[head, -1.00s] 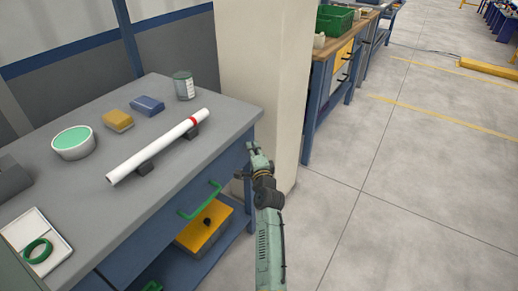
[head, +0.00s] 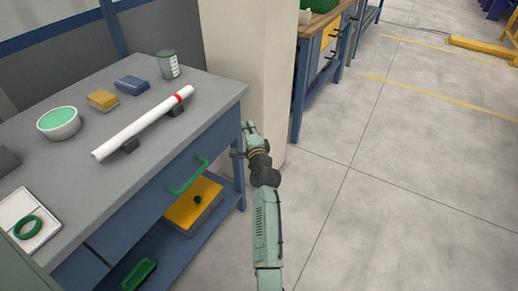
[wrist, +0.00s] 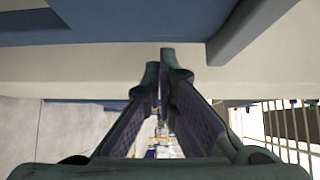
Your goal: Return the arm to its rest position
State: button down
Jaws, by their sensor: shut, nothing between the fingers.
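My arm (head: 267,225) stretches forward beside the right end of the grey-topped workbench (head: 215,95). My gripper (head: 250,128) is at its far end, just right of the bench's corner and in front of the beige pillar. In the wrist view the two fingers of my gripper (wrist: 165,60) come together at the tips, with nothing between them. A white pipe with a red band (head: 140,125) lies on two dark supports on the bench, apart from my gripper.
On the bench are a green-filled bowl (head: 58,123), a yellow block (head: 102,100), a blue block (head: 131,84), a can (head: 167,64) and a white tray with a green ring (head: 28,222). The beige pillar (head: 245,60) stands close behind my gripper. Open floor (head: 400,200) lies to the right.

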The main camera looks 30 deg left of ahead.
jog(key=b+v, duration=0.1)
jog(key=v, duration=0.9)
jog(key=shift+d, duration=0.2)
